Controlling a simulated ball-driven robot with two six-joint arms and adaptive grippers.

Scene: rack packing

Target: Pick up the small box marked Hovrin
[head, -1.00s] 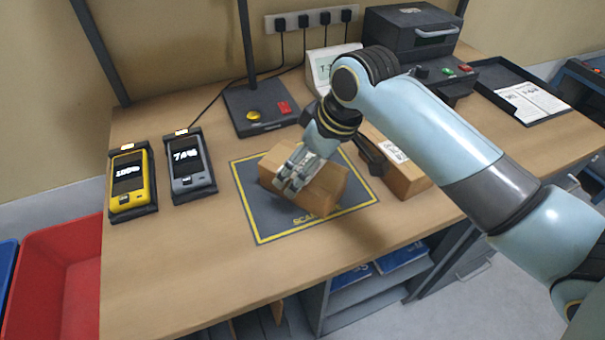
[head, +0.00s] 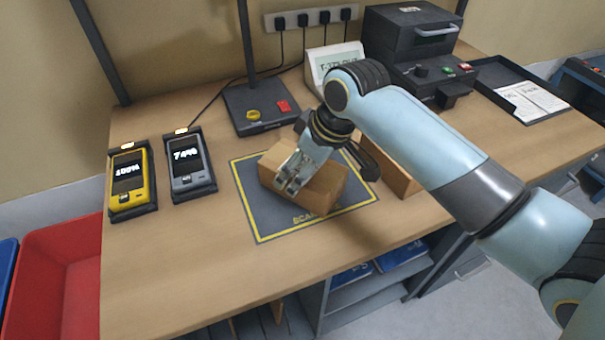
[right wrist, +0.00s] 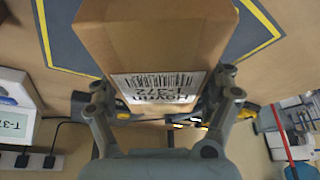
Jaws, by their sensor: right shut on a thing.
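The small cardboard box marked Hovrin (head: 328,190) is on the dark scan mat (head: 262,222) with the yellow border, lying askew to it. In the right wrist view the box (right wrist: 150,40) fills the space between the fingers, and its white label reads Hovrin, T-372, upside down. My right gripper (head: 288,184) is shut on this box from above, one finger on each side. The label is hidden in the head view. I cannot tell whether there is a gap under the box. My left gripper is not in view.
Another cardboard box (head: 398,178) stands just right of the mat, partly behind my arm. Two handsets (head: 128,182) sit in cradles at the left. A stand base (head: 262,108) with buttons, a small display (head: 330,62) and a dark printer (head: 410,35) stand behind. A red bin (head: 55,270) is below left.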

